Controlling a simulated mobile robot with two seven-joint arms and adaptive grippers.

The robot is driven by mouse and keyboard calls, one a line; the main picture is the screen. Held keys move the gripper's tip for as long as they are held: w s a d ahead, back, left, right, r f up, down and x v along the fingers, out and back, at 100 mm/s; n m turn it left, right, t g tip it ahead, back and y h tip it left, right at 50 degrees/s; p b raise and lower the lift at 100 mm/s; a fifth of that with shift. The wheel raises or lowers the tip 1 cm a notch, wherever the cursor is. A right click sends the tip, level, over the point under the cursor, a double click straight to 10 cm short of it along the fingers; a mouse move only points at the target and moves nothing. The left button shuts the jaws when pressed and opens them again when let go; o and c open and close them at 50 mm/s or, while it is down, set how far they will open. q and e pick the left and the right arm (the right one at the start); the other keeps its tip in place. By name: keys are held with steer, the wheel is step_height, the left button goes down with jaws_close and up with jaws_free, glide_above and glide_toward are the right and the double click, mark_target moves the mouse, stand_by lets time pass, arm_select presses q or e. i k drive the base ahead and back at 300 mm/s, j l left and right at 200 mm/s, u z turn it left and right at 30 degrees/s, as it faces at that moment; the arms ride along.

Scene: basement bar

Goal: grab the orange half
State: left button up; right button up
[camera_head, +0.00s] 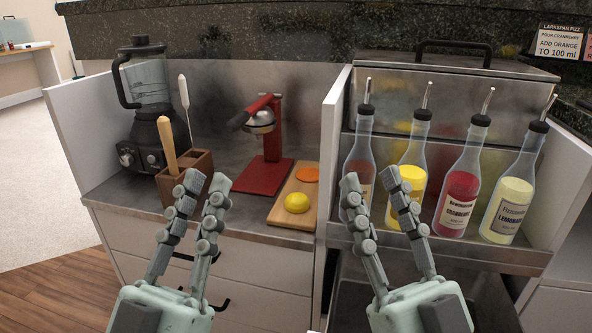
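The orange half (307,174) lies cut face up on a wooden cutting board (282,214), at the board's far end. A yellow lemon or lemon half (297,202) sits nearer on the same board. My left gripper (205,183) is open and empty, to the left of the board and in front of the wooden holder. My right gripper (370,182) is open and empty, to the right of the board and in front of the bottles. Neither gripper touches the fruit.
A red citrus press (266,175) stands left of the board. A blender (148,105) and a wooden holder (198,165) with tools stand further left. Several bottles, one with red liquid (456,200), stand in a metal rack at right. A white divider (333,135) separates them from the board.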

mark_target(309, 175)
steer(key=i+j, duration=0.1)
steer(key=j, duration=0.3)
steer(key=i+j, duration=0.15)
steer(key=j, duration=0.2)
steer(key=i+j, duration=0.1)
steer(key=j, duration=0.3)
steer(key=i+j, duration=0.15)
steer(key=j, duration=0.25)
steer(key=i+j, duration=0.1)
steer(key=j, duration=0.3)
steer(key=i+l, duration=0.2)
steer(key=i+u, duration=0.05)
steer(key=i, duration=0.05)
